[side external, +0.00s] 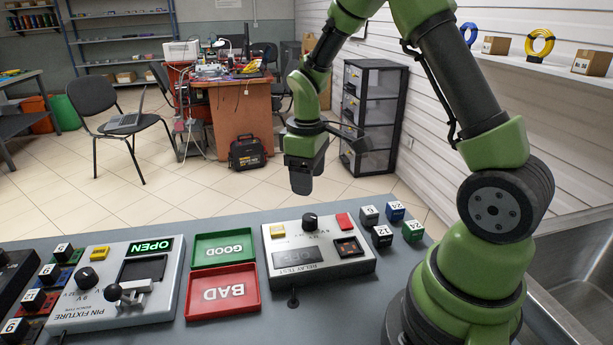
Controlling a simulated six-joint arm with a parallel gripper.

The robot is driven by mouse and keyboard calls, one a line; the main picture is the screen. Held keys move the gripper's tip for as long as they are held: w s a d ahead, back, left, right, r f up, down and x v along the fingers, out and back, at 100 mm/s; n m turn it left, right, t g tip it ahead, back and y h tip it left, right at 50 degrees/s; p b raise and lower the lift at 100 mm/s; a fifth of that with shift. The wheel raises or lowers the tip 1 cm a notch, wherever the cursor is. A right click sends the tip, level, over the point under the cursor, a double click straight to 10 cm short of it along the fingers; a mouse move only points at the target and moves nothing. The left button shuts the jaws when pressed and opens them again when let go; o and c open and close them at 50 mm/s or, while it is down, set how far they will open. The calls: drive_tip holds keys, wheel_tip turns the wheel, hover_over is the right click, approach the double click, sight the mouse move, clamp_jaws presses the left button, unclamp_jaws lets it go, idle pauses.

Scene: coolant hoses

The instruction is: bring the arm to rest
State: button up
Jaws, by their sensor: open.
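My green arm stands at the right of the grey bench (350,300) and reaches up and over to the left. My gripper (302,188) hangs pointing down above the far edge of the bench, behind the relay test box (318,262). It is apart from everything on the bench. Its jaws are open and small in this view, and I see nothing held in them.
The green GOOD tray (205,252) and red BAD tray (205,302) are empty. The pin fixture (120,306) shows OPEN. Several small numbered blocks stand right of the test box, including a blue one (395,212). More blocks stand at the left. The air around my gripper is clear.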

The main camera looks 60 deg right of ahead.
drive_tip(key=s+a+r+m+t, duration=0.4)
drive_tip(key=a+r, duration=0.3)
drive_tip(key=r, duration=0.6)
drive_tip(key=s+a+r+m+t+y, duration=0.1)
drive_tip(key=s+a+r, duration=0.1)
drive_tip(key=s, duration=0.3)
drive_tip(key=s+a+r+m+t+y, duration=0.1)
drive_tip(key=s+a+t, duration=0.1)
drive_tip(key=s, duration=0.4)
drive_tip(key=shift+a+r+y, duration=0.3)
drive_tip(key=shift+a+r, duration=0.1)
drive_tip(key=shift+a, duration=0.25)
